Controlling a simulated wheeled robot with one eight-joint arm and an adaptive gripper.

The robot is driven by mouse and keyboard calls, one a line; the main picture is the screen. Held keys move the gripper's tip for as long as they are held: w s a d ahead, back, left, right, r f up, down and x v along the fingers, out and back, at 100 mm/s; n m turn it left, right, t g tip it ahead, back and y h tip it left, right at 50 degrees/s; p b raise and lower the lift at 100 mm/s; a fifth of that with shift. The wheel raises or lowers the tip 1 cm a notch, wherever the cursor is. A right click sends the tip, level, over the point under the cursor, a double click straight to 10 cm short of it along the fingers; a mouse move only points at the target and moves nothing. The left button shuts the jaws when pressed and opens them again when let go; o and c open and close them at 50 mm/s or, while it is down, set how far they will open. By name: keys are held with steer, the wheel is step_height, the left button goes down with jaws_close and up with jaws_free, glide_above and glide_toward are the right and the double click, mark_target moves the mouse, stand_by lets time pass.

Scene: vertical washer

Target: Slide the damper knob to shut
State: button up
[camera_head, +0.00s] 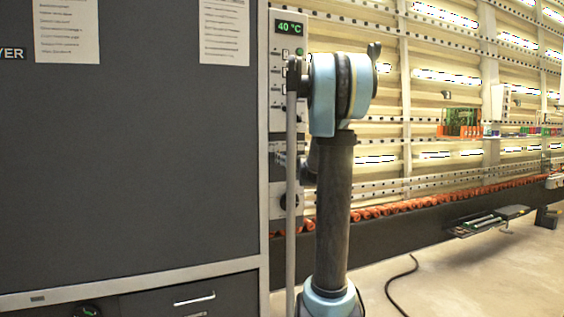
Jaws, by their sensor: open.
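The damper knob cannot be picked out with certainty. The narrow light control panel (277,118) of the machine has small switches and markings, and a green display (289,27) reads 40 °C at its top. A dark round part (283,201) shows low on the panel, partly hidden. My arm stands in front of the panel's right side and hides part of it. My gripper cannot be made out; it seems hidden behind my arm, so its place relative to the knob does not show.
A large dark machine front (130,160) with two paper notices fills the left. A drawer handle (194,300) is below. At right are lit wall panels, an orange rack (460,130), a row of orange pieces (420,203), and open pale floor (450,285) with a black cable.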

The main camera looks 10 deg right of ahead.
steer(key=v, duration=0.8)
steer(key=shift+s, duration=0.2)
steer(key=shift+f, duration=0.1)
